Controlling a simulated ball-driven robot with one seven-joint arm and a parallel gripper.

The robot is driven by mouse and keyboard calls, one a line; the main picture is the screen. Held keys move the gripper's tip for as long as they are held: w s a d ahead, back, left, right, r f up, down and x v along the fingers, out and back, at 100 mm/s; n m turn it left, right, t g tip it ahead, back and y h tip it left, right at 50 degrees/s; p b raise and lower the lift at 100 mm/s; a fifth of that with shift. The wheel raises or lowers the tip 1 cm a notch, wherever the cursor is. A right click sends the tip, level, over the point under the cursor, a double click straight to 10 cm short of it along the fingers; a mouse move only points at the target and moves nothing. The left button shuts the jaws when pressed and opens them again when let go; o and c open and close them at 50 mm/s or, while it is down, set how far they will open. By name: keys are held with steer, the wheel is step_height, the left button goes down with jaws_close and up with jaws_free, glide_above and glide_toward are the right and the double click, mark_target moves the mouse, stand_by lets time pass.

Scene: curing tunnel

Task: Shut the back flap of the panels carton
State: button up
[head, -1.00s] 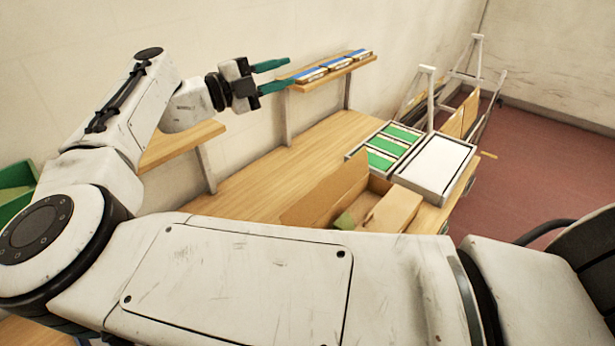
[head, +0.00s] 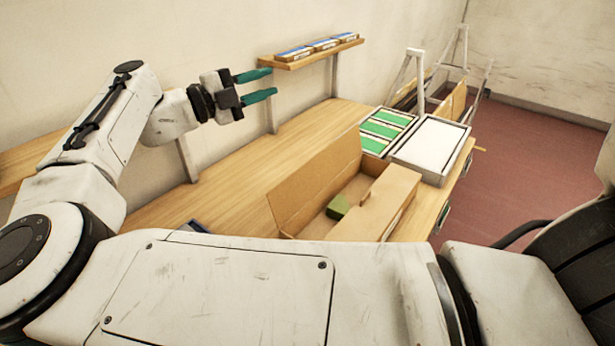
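The cardboard carton (head: 316,228) stands on the wooden bench, partly hidden behind my arm in the foreground. A tall flap (head: 318,182) on its far left side stands up, leaning outward. Another flap (head: 388,200) on the near right side lies roughly flat and covers part of the opening. A green item (head: 338,207) shows inside the carton. My gripper (head: 272,84) has two teal fingers held apart with nothing between them. It is in the air above the bench, up and left of the carton and well clear of it.
A wall shelf (head: 298,61) with several small boxes is just behind and right of my gripper. A tray with green panels (head: 384,131) and a white-topped tray (head: 431,146) stand beyond the carton. The bench (head: 238,180) left of the carton is mostly clear.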

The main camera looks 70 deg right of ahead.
steer(key=b, duration=2.1)
glide_toward(320, 168)
steer(key=w+r, duration=0.1)
steer(key=w, duration=0.3)
steer(key=x, duration=1)
steer(key=shift+s+d, duration=0.2)
steer(key=shift+d, duration=0.05)
steer(key=shift+r, duration=0.1)
jaws_close()
